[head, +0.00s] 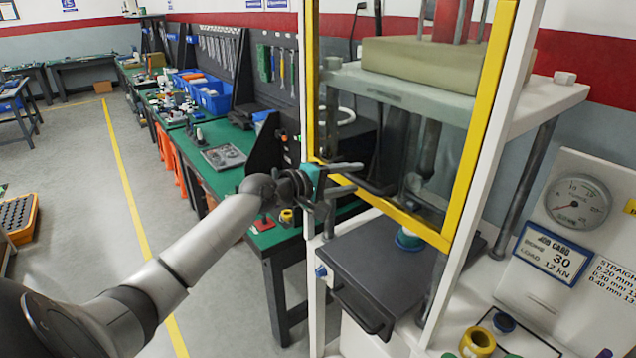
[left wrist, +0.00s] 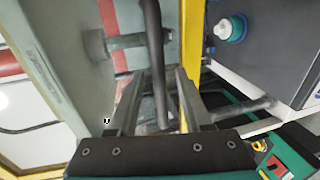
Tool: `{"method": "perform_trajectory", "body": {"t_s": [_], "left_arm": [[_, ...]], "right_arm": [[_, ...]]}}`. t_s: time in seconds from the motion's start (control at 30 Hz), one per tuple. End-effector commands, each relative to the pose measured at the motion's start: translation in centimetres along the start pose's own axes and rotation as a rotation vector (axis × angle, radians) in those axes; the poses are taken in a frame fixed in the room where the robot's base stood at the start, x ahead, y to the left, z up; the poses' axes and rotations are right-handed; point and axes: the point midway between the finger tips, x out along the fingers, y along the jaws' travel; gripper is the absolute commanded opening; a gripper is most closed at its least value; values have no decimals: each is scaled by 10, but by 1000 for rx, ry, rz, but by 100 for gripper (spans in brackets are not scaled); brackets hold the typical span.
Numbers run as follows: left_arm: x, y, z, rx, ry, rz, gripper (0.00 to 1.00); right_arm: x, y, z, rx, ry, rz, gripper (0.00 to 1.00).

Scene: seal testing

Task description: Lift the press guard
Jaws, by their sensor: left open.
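The press guard (head: 412,222) is a clear panel in a yellow frame on the front of the white press. It is down, its lower edge above the dark press bed (head: 375,270). Its yellow edge (left wrist: 190,40) also shows in the left wrist view. My left gripper (head: 357,177) is open at the guard's lower left. A dark bar (left wrist: 155,50), which looks like the guard's handle, runs between its open fingers (left wrist: 157,85) in the left wrist view. I cannot tell whether either finger touches it. My right gripper is out of view.
A teal and white round part (head: 408,239) sits on the press bed. A gauge (head: 577,205) and a card (head: 548,255) are at the right. A green workbench (head: 225,135) with tools runs behind my left arm. The floor at left is mostly clear.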

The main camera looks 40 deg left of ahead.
Motion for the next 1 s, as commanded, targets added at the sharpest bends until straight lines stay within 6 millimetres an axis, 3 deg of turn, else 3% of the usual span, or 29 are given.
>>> {"method": "perform_trajectory", "body": {"t_s": [1.0], "left_arm": [[-128, -1, 0, 0, -1, -1, 50]], "right_arm": [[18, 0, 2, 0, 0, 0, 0]]}}
